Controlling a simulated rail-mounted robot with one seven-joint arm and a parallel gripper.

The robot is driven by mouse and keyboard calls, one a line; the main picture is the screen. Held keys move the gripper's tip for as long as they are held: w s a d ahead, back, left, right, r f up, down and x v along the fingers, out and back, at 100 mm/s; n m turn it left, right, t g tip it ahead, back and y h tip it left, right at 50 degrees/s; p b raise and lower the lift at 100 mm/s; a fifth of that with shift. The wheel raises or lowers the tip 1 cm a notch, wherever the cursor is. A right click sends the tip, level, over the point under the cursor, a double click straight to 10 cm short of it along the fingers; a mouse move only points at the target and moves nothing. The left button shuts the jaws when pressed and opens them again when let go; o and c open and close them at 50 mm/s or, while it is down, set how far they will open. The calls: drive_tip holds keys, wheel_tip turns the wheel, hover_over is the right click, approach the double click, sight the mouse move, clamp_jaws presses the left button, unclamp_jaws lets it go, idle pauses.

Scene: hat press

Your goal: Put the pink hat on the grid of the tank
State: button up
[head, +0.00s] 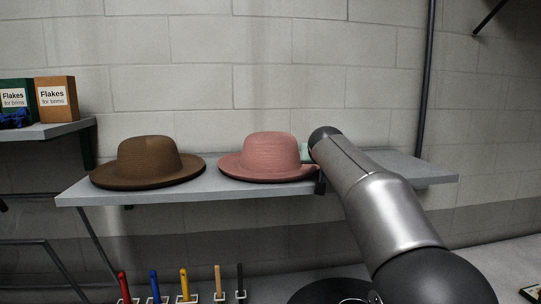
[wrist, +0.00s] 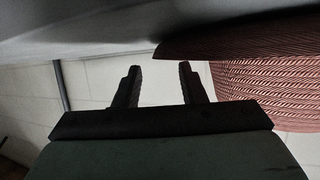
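The pink hat (head: 270,155) sits crown up, brim down, on a grey wall shelf (head: 215,187) in the head view. In the wrist view the pink hat (wrist: 270,85) fills the right side, and its brim reaches left to just ahead of the fingertips. My gripper (wrist: 158,72) is open, with two dark fingers apart and nothing visibly held between them. In the head view my gripper (head: 319,183) is at the right edge of the hat's brim, mostly hidden by my arm. I cannot tell whether a finger touches the brim. I cannot make out the tank or its grid.
A brown hat (head: 148,161) sits left of the pink one on the same shelf. The shelf's right part is bare. Boxes of flakes (head: 57,98) stand on a shelf at far left. Several coloured handles (head: 184,283) stand upright below. A vertical pipe (head: 425,80) runs up the wall.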

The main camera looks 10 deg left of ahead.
drive_tip(key=shift+p+x, duration=0.4)
drive_tip(key=shift+x, duration=1.1)
drive_tip(key=shift+s+d, duration=0.1)
clamp_jaws()
